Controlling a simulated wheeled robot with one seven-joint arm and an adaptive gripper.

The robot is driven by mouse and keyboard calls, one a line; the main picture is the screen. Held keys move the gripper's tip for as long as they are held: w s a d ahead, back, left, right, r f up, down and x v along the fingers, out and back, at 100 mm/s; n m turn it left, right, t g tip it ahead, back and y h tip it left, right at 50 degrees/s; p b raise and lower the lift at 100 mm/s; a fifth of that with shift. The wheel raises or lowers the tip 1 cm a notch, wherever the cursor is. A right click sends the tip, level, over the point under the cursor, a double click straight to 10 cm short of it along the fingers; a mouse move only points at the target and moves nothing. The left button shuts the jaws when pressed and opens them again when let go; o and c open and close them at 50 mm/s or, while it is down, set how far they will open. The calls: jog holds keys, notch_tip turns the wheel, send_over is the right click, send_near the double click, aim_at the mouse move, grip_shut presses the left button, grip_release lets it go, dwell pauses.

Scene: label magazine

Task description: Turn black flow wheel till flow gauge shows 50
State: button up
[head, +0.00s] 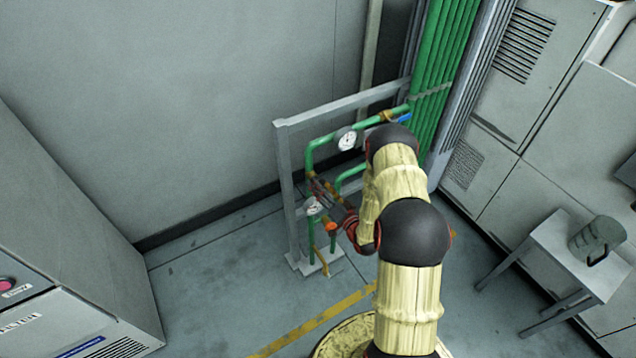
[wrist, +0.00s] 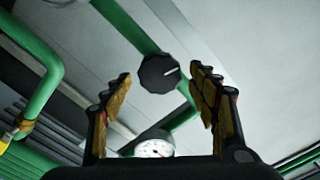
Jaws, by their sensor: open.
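The black flow wheel (wrist: 159,73) shows in the wrist view on a green pipe, with a light line on its face. It appears between and beyond the fingertips of my gripper (wrist: 159,80), which is open and empty; no finger visibly touches it. A round white gauge (wrist: 155,148) sits below the wheel in the wrist view, partly hidden by my gripper's body, and its reading is too small to tell. In the head view my arm hides the wheel. Two white gauges show there, an upper one (head: 347,139) and a lower one (head: 312,207); which is the flow gauge I cannot tell.
Green pipes (head: 318,150) run on a grey frame (head: 287,180) near the wall. An orange-red knob (head: 331,226) and a blue handle (head: 405,117) are close by. A small table (head: 560,255) with a grey-green can (head: 594,238) stands at right. Floor left of the frame is clear.

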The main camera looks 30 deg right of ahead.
jog(key=shift+w, duration=1.35)
jog(key=shift+c, duration=0.9)
jog(key=c, duration=1)
